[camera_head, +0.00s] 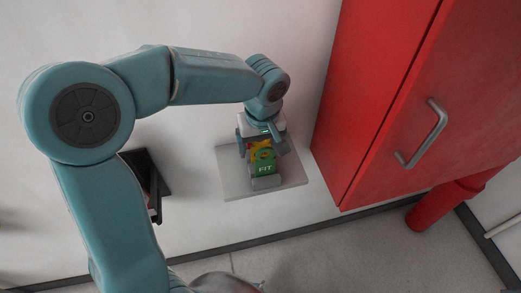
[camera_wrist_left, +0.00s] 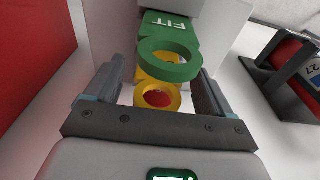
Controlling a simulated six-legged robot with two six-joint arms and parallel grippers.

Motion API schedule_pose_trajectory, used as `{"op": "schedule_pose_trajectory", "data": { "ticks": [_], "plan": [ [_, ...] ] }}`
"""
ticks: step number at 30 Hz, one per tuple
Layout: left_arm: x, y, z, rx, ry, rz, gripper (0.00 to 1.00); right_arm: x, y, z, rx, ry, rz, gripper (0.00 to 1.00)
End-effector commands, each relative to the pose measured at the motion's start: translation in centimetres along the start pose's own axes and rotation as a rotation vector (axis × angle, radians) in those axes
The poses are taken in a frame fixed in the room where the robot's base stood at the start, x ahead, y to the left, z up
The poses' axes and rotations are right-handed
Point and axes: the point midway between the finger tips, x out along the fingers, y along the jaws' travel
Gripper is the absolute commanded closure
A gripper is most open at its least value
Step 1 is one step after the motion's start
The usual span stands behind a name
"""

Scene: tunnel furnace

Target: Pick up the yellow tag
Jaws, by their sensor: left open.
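The yellow tag (camera_head: 262,147) shows in the head view just above a green tag (camera_head: 265,164) marked FIT, at a pale wall plate. In the left wrist view the ring of the yellow tag (camera_wrist_left: 146,91) lies below the larger green ring (camera_wrist_left: 170,72), which partly covers the yellow tag's body. Something red shows through the yellow ring's hole. My left gripper (camera_head: 262,158) is open at the tags; it also shows in the left wrist view (camera_wrist_left: 162,88), with one finger on each side of them. Contact cannot be told. My right gripper is not in view.
The pale plate (camera_head: 233,185) is on the white wall. A red cabinet (camera_head: 375,100) with a metal handle (camera_head: 424,134) stands close on the right. A dark bracket (camera_head: 150,180) is on the left; a dark frame (camera_wrist_left: 290,85) shows in the wrist view. Grey floor lies below.

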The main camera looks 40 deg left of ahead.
Motion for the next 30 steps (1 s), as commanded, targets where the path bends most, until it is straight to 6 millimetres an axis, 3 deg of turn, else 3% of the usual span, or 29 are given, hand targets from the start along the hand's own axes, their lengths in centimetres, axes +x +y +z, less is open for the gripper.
{"op": "schedule_pose_trajectory", "data": {
  "ticks": [3,10,15,18,25,30],
  "plan": [
    [1.1,0.0,0.0,-0.001,-0.002,-0.001,0.17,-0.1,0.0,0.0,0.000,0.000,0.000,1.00],
    [1.1,0.1,0.0,-0.001,-0.001,0.000,0.20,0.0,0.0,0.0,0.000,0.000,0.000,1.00],
    [1.1,0.1,-0.1,0.000,-0.001,0.000,0.76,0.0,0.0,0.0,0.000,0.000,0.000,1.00],
    [1.1,0.1,0.0,0.000,-0.001,0.000,0.81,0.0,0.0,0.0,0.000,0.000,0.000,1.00],
    [0.9,0.1,-0.1,0.000,0.000,0.000,0.81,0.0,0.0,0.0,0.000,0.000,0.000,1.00],
    [-0.6,0.1,-0.3,-0.001,0.003,0.004,0.81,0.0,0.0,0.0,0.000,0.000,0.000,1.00]
  ]
}}
